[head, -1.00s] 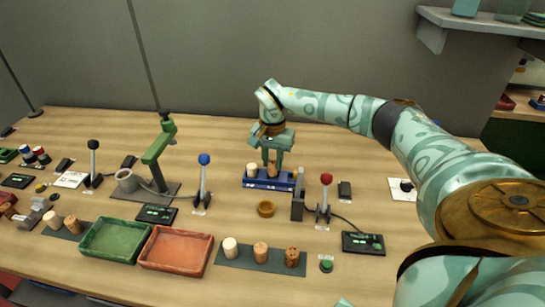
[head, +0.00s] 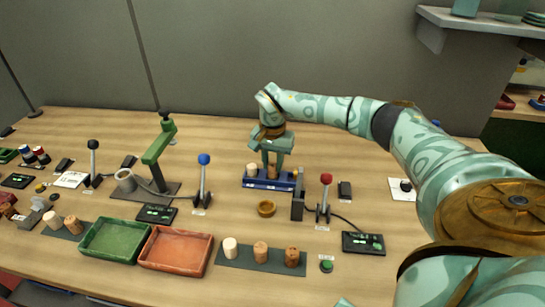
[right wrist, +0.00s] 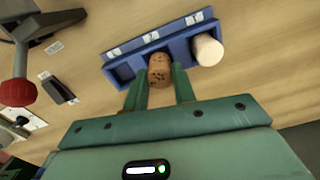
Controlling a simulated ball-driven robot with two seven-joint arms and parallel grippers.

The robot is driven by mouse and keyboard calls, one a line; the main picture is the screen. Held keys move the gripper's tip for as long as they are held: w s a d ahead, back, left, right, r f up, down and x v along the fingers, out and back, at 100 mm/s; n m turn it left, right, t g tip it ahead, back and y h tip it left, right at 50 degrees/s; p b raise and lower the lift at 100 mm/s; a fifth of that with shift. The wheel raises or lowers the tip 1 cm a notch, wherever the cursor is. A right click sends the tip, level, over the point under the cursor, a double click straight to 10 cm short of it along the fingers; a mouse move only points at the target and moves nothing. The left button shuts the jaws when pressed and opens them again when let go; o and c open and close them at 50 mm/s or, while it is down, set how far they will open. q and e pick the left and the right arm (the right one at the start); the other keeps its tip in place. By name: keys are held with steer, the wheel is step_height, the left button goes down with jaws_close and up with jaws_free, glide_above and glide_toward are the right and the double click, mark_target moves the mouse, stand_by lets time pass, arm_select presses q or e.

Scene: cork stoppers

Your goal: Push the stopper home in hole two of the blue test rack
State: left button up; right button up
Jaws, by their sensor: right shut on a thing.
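The blue test rack (head: 268,184) stands at the middle of the table; the right wrist view also shows it (right wrist: 178,36), with three labelled places. A pale stopper (right wrist: 208,50) stands in one end place and also shows in the head view (head: 252,170). The place at the other end looks empty. My right gripper (right wrist: 160,82) is over the rack, its fingers on either side of a speckled brown cork stopper (right wrist: 159,72) at the middle place, shut on it. How deep this stopper sits is hidden. The right gripper also shows in the head view (head: 272,160). My left gripper is out of view.
A grey upright block (head: 298,196) and a red-knobbed lever (head: 326,196) stand close right of the rack. A small ochre dish (head: 267,208) lies in front. Several stoppers stand on a dark mat (head: 240,261). Green (head: 88,254) and orange (head: 152,264) trays lie left.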

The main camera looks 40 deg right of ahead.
steer(key=shift+f, duration=0.7)
stand_by(0.4)
steer(key=o, duration=1)
step_height(320, 180, up, 16)
steer(key=p, duration=0.4)
steer(key=shift+r, duration=0.15)
